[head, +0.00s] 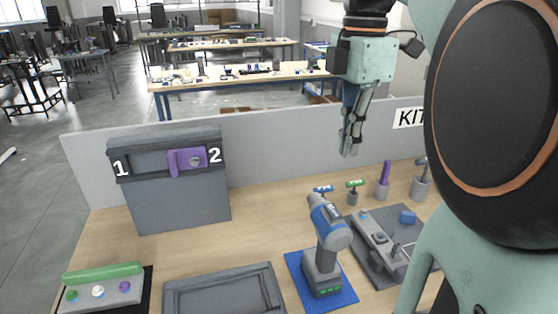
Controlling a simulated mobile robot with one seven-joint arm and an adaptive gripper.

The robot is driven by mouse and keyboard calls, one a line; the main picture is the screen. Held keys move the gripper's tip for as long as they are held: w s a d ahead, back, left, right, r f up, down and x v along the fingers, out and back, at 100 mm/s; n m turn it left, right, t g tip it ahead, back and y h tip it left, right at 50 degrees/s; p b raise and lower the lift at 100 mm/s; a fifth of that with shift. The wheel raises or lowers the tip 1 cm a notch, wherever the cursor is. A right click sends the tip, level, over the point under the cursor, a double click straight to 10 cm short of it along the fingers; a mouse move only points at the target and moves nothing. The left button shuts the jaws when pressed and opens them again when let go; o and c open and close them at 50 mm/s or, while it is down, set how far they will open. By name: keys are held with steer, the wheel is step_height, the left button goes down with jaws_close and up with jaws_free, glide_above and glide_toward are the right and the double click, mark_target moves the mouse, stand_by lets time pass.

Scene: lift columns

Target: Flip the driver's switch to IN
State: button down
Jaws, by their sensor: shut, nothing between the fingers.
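The driver (326,247) is a blue and grey power drill standing upright on a blue mat (342,298) at the front middle of the table. Its chuck end points up and left. Its IN switch is too small to make out. My gripper (348,150) hangs from the upper right with its fingers pointing down. It is shut and empty, above and behind the driver, clear of it, in front of the grey back panel.
A grey box with a purple slider (187,160) stands at the left. A tray (225,292) and a button panel (103,290) lie in front. Right of the driver are a grey fixture (380,240) and several small upright tools. Bare wood lies between box and driver.

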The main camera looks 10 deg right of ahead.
mark_target(338, 217)
steer(key=shift+f, duration=0.15)
step_height(338, 217, down, 14)
steer(key=shift+r+b, duration=0.1)
steer(key=shift+b, duration=0.65)
steer(key=shift+s+f, duration=0.15)
steer(key=shift+f, duration=0.3)
steer(key=shift+r, duration=0.2)
steer(key=shift+w+r+p, duration=0.2)
steer(key=shift+w+p, duration=0.2)
steer(key=shift+w, duration=0.35)
